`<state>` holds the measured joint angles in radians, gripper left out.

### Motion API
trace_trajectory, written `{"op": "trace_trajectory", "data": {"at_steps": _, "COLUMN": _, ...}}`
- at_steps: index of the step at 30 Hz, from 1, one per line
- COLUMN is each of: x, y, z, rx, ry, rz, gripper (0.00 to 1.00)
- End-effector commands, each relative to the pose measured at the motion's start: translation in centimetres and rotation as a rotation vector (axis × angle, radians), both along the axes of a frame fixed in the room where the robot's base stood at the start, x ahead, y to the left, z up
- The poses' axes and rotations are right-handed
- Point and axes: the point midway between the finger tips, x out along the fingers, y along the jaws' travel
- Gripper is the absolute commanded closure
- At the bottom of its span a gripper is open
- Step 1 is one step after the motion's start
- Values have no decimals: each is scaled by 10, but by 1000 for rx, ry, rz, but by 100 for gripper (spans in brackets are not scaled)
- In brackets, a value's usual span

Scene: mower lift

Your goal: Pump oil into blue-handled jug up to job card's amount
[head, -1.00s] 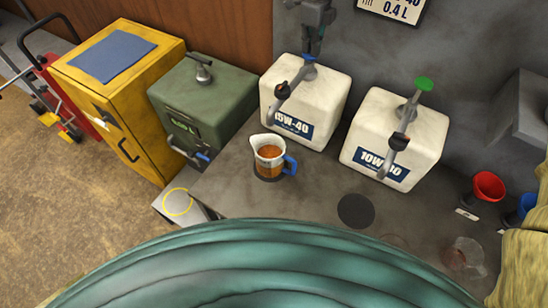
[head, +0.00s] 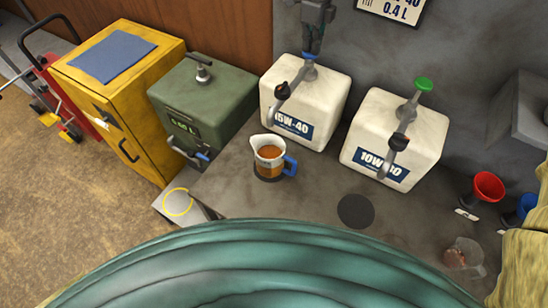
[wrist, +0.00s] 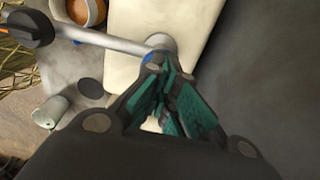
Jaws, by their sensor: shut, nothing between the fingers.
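The blue-handled jug (head: 269,154) stands upright on the bench, below and in front of the 15W-40 drum (head: 318,100), with amber oil inside. Its fill marks are too small to read. The drum's pump has a blue top (head: 310,57) and a grey spout (head: 290,82) reaching forward toward the jug. My gripper (head: 313,48) is shut and empty, pointing down at the pump top; I cannot tell whether it touches. In the wrist view my closed fingers (wrist: 165,80) are over the pump's head, with the jug (wrist: 87,10) at upper left. The job card (head: 392,8) is cut off; "40" and "0.4 L" show.
The 10W-30 drum (head: 394,135) with a green-topped pump stands to the right, with an empty dark pad (head: 356,211) before it. A green tank (head: 205,100) and yellow cabinet (head: 120,90) stand left. A red funnel (head: 488,186) and clear jug (head: 465,256) are at right.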

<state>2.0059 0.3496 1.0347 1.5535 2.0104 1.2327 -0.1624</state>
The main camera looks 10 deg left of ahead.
Motion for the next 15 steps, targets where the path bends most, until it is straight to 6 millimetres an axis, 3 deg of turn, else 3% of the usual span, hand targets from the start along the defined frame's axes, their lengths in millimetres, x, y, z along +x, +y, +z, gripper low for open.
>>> {"op": "trace_trajectory", "data": {"at_steps": 15, "x": 0, "y": 0, "z": 23, "rx": 0, "ry": 1, "rz": -1, "gripper": 100}}
